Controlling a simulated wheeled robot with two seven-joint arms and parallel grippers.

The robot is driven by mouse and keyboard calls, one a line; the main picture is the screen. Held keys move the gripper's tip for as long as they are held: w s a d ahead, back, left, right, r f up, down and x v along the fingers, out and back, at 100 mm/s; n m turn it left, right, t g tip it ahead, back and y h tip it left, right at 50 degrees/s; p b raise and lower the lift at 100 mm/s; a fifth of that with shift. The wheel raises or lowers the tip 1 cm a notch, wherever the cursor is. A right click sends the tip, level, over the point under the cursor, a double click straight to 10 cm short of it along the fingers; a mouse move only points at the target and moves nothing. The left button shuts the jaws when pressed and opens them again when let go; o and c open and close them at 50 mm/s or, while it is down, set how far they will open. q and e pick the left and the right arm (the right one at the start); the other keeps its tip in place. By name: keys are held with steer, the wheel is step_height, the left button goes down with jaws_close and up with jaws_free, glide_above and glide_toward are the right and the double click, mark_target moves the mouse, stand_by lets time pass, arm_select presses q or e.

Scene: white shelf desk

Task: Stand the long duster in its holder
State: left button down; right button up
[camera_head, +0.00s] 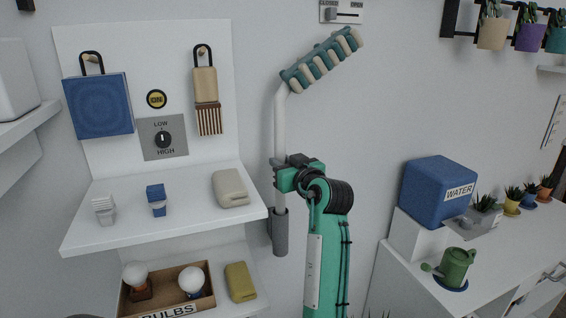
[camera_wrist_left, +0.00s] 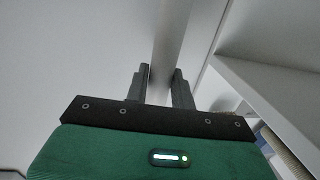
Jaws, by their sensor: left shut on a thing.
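The long duster (camera_head: 281,125) stands nearly upright beside the shelf unit. It has a pale pole and a tilted teal and cream head (camera_head: 321,61) at the top. My left gripper (camera_head: 281,171) is shut on the pole, around its middle. In the left wrist view, the pole (camera_wrist_left: 172,40) runs between the two fingers of the gripper (camera_wrist_left: 160,86). A dark grey cylinder, seemingly the holder (camera_head: 280,234), is at the pole's lower end, beside the shelf's right edge. The pole's lower end appears to be at or in its mouth; how deep I cannot tell. My right gripper is out of view.
The white shelf (camera_head: 95,230) holds a folded beige cloth (camera_head: 230,188) close to the pole. Below are a bulbs box (camera_head: 165,305) and a yellow cloth (camera_head: 240,282). A desk at right bears a blue water box (camera_head: 425,185) and a green watering can (camera_head: 457,265).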

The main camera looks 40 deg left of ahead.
arm_select(q)
steer(key=shift+f, duration=0.45)
